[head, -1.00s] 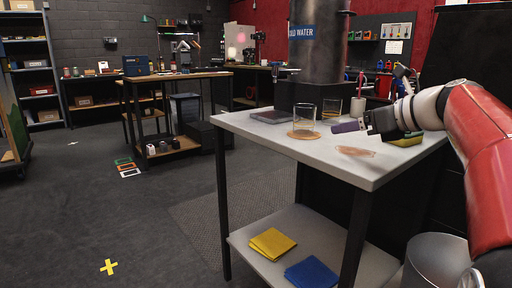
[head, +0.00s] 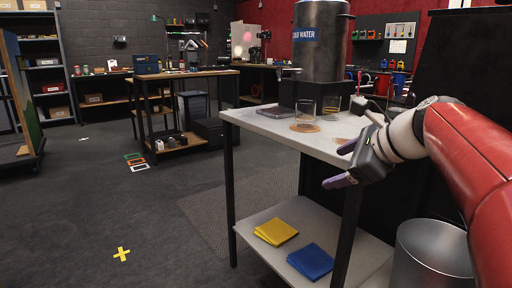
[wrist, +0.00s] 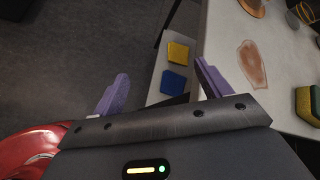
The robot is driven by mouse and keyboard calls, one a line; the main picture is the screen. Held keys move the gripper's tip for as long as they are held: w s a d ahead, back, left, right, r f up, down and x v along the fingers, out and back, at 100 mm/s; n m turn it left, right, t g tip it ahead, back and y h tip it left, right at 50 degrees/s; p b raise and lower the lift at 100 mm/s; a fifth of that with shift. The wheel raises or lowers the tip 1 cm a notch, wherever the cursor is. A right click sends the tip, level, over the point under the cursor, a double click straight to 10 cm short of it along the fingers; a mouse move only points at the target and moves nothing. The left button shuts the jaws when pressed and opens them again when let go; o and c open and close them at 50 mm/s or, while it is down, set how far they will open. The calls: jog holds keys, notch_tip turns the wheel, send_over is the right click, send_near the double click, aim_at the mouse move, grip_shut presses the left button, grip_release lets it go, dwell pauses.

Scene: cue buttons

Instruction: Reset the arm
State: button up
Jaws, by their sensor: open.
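My gripper (head: 340,165) is at the front edge of the grey table in the head view, at the end of my red arm. In the wrist view its two purple fingers (wrist: 160,88) stand wide apart with nothing between them. Past the fingers, the wrist view shows the floor, the lower shelf and part of the tabletop.
A brown stain (wrist: 251,64) and a yellow-green sponge (wrist: 308,104) lie on top. Yellow (head: 276,232) and blue cloths (head: 311,262) lie below. A metal bin (head: 432,250) stands right.

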jog(key=s+a+f+n+g+h+p, duration=0.2)
jog(key=s+f+n+h, duration=0.4)
jog(key=s+f+n, duration=1.2)
jog(key=s+n+g, duration=0.1)
jog(key=s+n, duration=0.3)
jog(key=shift+f, duration=0.15)
